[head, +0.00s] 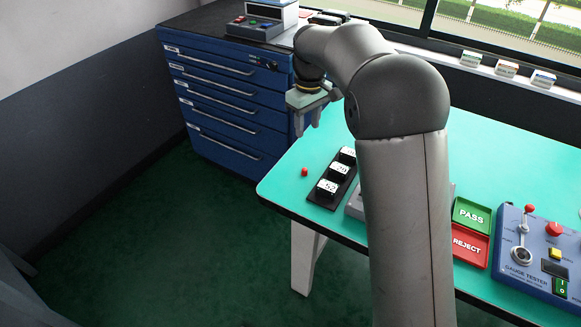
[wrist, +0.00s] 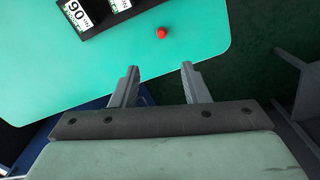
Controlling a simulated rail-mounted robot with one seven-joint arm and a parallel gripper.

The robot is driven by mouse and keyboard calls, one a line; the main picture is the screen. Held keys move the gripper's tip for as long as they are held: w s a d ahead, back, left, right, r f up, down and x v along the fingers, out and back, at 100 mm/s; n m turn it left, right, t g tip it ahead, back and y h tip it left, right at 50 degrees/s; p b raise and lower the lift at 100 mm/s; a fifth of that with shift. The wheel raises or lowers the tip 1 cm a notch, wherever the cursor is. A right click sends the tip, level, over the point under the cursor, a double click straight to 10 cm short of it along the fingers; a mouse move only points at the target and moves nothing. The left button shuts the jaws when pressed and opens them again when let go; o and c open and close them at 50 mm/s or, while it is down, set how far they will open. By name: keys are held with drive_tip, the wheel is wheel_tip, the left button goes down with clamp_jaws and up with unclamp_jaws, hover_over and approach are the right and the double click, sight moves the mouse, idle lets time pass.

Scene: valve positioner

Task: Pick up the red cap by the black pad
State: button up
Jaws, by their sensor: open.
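The small red cap (head: 305,172) lies on the green table near its left end, beside the black pad (head: 331,187). The pad carries several white numbered labels in a row. In the wrist view the red cap (wrist: 161,33) sits beyond my fingertips, and the black pad (wrist: 104,14) is partly cut off at the top left. My gripper (head: 308,133) is open and empty, above the left end of the table. In the wrist view my gripper (wrist: 158,68) has its two fingers spread, with the cap ahead of the gap and apart from them.
A blue drawer cabinet (head: 222,108) stands behind the table's left end. Green PASS (head: 471,216) and red REJECT (head: 466,247) trays and a blue gauge tester (head: 527,250) are on the right. The table top (wrist: 60,80) around the cap is clear, with its edge close by.

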hover_over(304, 168)
drive_tip(key=f, duration=1)
drive_tip(key=shift+s+d, duration=0.1)
drive_tip(key=shift+d, duration=0.25)
drive_tip(key=shift+a+f+p, duration=0.15)
drive_tip(key=shift+f+p, duration=0.05)
drive_tip(key=shift+f, duration=1.2)
drive_tip(key=shift+a+f+p, duration=0.15)
drive_tip(key=shift+f+p, duration=0.05)
drive_tip(key=shift+f, duration=1.2)
clamp_jaws()
